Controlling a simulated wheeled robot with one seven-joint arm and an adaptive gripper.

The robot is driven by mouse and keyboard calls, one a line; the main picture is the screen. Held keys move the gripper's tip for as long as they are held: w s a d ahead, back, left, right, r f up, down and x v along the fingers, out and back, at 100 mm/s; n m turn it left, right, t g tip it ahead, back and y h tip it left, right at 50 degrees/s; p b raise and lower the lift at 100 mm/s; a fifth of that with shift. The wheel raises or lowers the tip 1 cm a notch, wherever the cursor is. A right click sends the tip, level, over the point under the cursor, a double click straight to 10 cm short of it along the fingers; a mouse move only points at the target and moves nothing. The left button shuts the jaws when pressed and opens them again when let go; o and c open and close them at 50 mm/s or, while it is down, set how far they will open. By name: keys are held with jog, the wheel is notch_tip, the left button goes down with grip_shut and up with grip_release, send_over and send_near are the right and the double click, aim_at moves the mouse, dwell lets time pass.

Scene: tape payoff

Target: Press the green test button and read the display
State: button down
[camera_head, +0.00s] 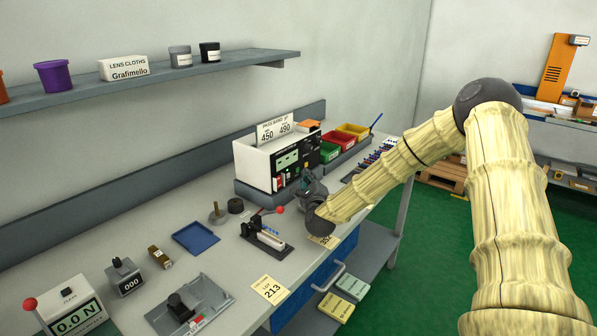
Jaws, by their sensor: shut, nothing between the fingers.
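A white tester box (256,164) stands on the bench near the middle, with a black front panel. Its small greenish display (287,160) is lit, but its reading is too small to make out. A sign on top (272,130) reads pass band 450 to 490. Small green and red parts show low on the front panel; I cannot tell which is the test button. My gripper (306,181) is shut and empty, close in front of the panel's lower right part. It hides some of that area, and I cannot tell whether it touches anything.
A small press with a red-knobbed lever (264,232) stands left of my gripper. Red, green and yellow bins (334,143) stand behind. A blue tray (196,238), a grey fixture (190,305) and a 0.0 N gauge (74,312) lie left. A lot 213 card (270,289) lies at the front edge.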

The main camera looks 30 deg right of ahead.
jog(key=shift+w+a+b, duration=0.35)
jog(key=shift+w+b, duration=0.35)
jog(key=shift+b, duration=0.15)
dwell(1.2)
dwell(0.4)
jog(key=shift+s+d, duration=0.3)
jog(key=shift+s, duration=0.45)
jog(key=shift+s+d, duration=0.3)
jog(key=shift+s, duration=0.45)
jog(key=shift+s+d, duration=0.35)
jog(key=shift+s, duration=0.45)
jog(key=shift+s+d, duration=0.3)
jog(key=shift+s, duration=0.45)
